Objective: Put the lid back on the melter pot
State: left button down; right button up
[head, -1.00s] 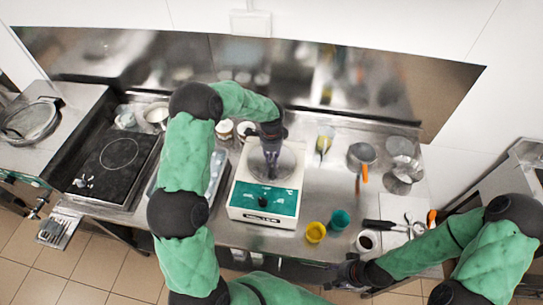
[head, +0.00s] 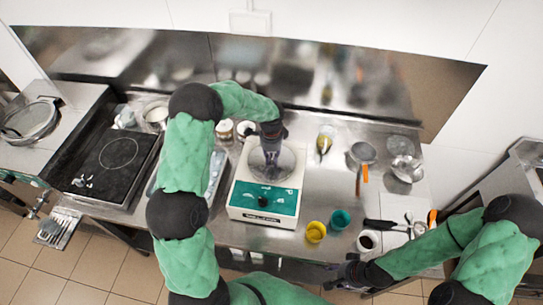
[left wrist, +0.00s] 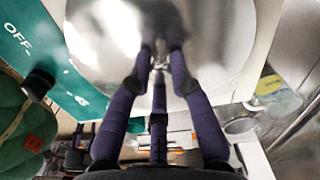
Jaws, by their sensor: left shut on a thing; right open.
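The melter pot (head: 262,212) is a white box with a teal front panel and a black dial, in the middle of the counter. A round metal lid (head: 288,164) lies over its top; its disc also fills the upper part of the left wrist view (left wrist: 215,40). My left gripper (head: 271,166) reaches down from above and is shut on the lid's small knob, with its dark fingers (left wrist: 160,58) meeting there. Whether the lid is fully seated on the rim, I cannot tell. My right gripper (head: 335,283) is open and empty in front of the counter's edge.
A yellow cup (head: 315,232) and a teal cup (head: 340,219) stand right of the pot. A black hob (head: 117,165) lies left. A strainer (head: 362,153), metal bowls (head: 407,169) and utensils occupy the right. The steel backsplash (head: 300,75) runs behind.

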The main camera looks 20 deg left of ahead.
pick_arm(q)
jog(key=c, duration=0.6)
grip_release()
jog(key=shift+o, duration=0.2)
jog(key=shift+r, duration=0.2)
jog(key=shift+r+p, duration=2)
jog(key=shift+r, duration=1.35)
grip_shut()
